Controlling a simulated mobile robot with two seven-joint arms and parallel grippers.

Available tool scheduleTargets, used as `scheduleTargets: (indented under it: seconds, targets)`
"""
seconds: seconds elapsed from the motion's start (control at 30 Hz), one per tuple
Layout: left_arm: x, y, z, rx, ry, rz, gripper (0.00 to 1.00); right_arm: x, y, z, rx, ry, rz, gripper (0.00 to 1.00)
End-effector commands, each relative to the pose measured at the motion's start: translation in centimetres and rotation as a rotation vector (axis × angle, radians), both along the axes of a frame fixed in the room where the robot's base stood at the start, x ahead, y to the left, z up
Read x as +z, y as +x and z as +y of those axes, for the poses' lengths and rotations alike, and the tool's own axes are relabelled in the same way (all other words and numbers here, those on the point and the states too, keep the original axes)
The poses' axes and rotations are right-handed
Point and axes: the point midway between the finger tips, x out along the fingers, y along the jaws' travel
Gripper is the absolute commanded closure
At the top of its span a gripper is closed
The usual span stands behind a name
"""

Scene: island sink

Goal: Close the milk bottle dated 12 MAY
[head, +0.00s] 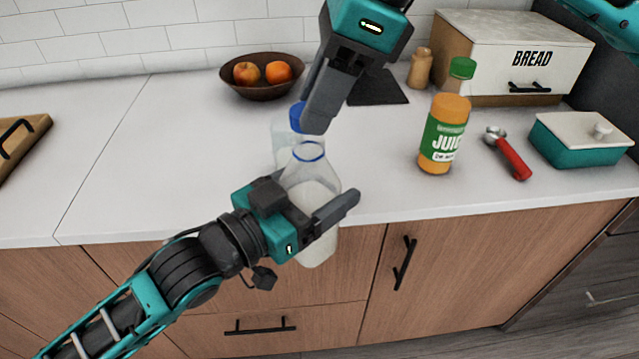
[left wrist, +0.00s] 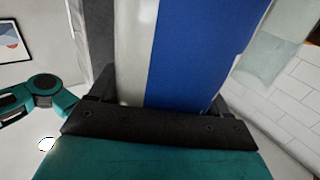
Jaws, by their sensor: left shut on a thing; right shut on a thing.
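A clear milk bottle (head: 316,186) with white milk is held upright or slightly tilted, in front of the counter edge. Its mouth (head: 309,151) is uncapped, with a blue ring. My left gripper (head: 335,215) is shut around its body. In the left wrist view its white and blue surface (left wrist: 200,50) fills the jaws; no date is readable. A blue cap (head: 298,118) shows just above and behind the mouth, beside the fingers of my right gripper (head: 322,108), which is shut on it. The fingers hide part of the cap.
A second pale bottle (head: 284,145) stands behind, its top partly hidden. A juice bottle (head: 443,133), a red-handled tool (head: 513,158) and a teal dish (head: 575,145) stand right. A fruit bowl (head: 262,90) and bread box (head: 520,55) are at the back.

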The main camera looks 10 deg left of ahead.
Motion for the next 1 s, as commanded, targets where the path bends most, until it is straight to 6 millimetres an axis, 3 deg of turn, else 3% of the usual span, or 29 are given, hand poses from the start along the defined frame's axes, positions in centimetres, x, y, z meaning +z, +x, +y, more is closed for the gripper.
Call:
scheduleTargets:
  seconds: [0.67, 1.0]
  targets:
    - [0.0, 0.0, 0.0, 0.000, -0.001, -0.001, 0.78, 0.0, 0.0, 0.0, 0.000, 0.009, 0.005, 0.90]
    - [0.0, 0.0, 0.0, 0.000, -0.001, -0.001, 0.78, -1.6, 0.0, 0.0, 0.001, 0.011, 0.004, 0.90]
